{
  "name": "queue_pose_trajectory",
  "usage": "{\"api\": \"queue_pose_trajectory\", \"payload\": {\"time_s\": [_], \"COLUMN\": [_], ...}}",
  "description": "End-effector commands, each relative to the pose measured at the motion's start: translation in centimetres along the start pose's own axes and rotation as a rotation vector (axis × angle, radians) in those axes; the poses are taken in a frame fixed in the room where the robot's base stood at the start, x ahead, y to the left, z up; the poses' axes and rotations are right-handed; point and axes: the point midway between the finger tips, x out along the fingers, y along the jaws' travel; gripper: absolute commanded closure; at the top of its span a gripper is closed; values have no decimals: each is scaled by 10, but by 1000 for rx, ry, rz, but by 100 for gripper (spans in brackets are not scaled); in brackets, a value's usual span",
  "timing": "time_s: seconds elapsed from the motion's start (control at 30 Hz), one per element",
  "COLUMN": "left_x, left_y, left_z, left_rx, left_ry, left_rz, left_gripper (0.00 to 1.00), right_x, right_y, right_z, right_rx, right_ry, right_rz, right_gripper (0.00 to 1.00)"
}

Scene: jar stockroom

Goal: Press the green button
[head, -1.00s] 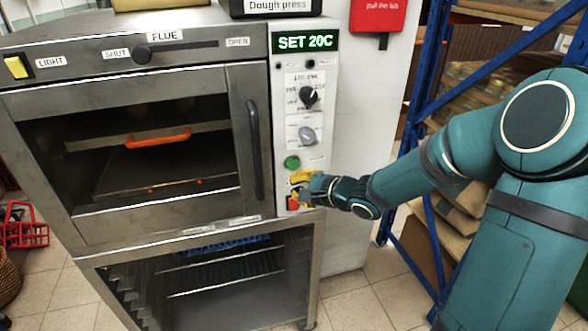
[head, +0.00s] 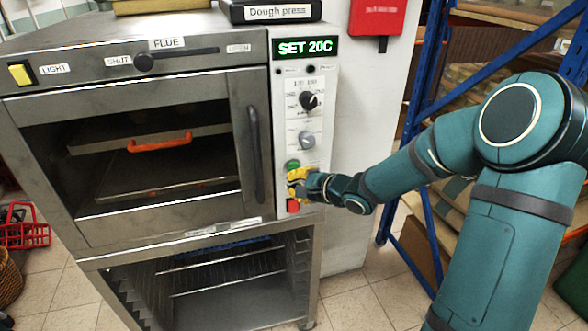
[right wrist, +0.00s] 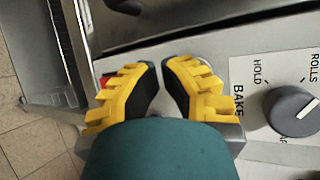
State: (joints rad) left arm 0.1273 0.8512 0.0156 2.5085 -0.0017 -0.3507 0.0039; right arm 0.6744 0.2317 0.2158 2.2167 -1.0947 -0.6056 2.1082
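The green button (head: 292,165) is a round knob on the oven's right-hand control panel. It sits below the grey dial and above the red switch (head: 293,205). My right gripper (head: 294,178) has yellow-and-black fingers at the panel, just below the green button. I cannot tell whether they touch it. In the right wrist view my right gripper (right wrist: 160,66) has its fingertips drawn close together, with nothing visible held between them. The green button is hidden there, and a bit of red shows beside the left finger. My left gripper is not in view.
Above the button are a grey dial (head: 306,140), a black dial (head: 308,100) and the green-lit display (head: 305,47). The oven door handle (head: 255,153) stands out left of the panel. A blue shelf rack (head: 418,110) stands to the right, behind my arm.

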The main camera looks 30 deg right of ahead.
Motion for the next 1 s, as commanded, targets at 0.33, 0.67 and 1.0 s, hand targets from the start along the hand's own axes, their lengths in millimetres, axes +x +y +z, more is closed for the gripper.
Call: {"api": "queue_pose_trajectory", "payload": {"time_s": [0.33, 0.67, 1.0], "left_x": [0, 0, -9], "left_y": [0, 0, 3], "left_z": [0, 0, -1], "left_rx": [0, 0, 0], "left_ry": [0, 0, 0], "left_rz": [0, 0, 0], "left_gripper": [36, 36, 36], "right_x": [0, 0, 4], "right_y": [0, 0, -4], "right_z": [0, 0, -2], "right_rx": [0, 0, 1], "right_ry": [0, 0, 0], "right_rz": [0, 0, 1], "right_gripper": [100, 100, 100]}}
